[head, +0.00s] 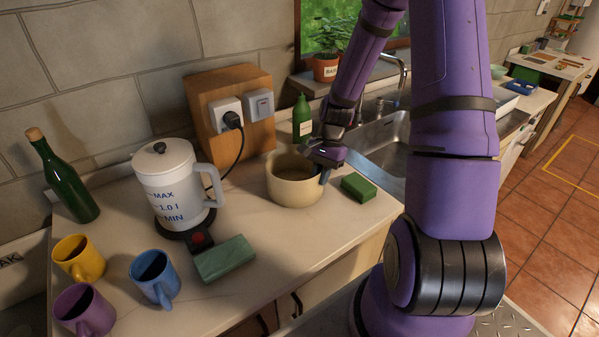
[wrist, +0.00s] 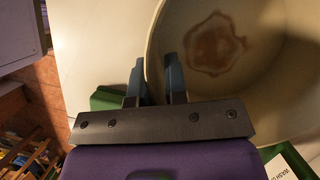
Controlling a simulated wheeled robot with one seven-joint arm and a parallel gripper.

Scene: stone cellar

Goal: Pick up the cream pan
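The cream pan (head: 291,188) stands upright on the counter, in front of the wooden socket block. In the wrist view the pan (wrist: 262,75) fills the upper right, with a brownish stain on its inside bottom. My gripper (head: 325,170) is at the pan's right rim, pointing down. In the wrist view my gripper (wrist: 156,80) has one blue-grey finger outside the wall and one inside. A gap shows between the inner finger and the wall, so the fingers look open around the rim. The outer finger is close to the wall; I cannot tell whether it touches.
A green sponge (head: 358,187) lies just right of the pan. A white kettle (head: 172,185), a green block (head: 225,260) and several mugs stand to the left. A green bottle (head: 302,118) is behind, and the sink (head: 375,145) is to the right.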

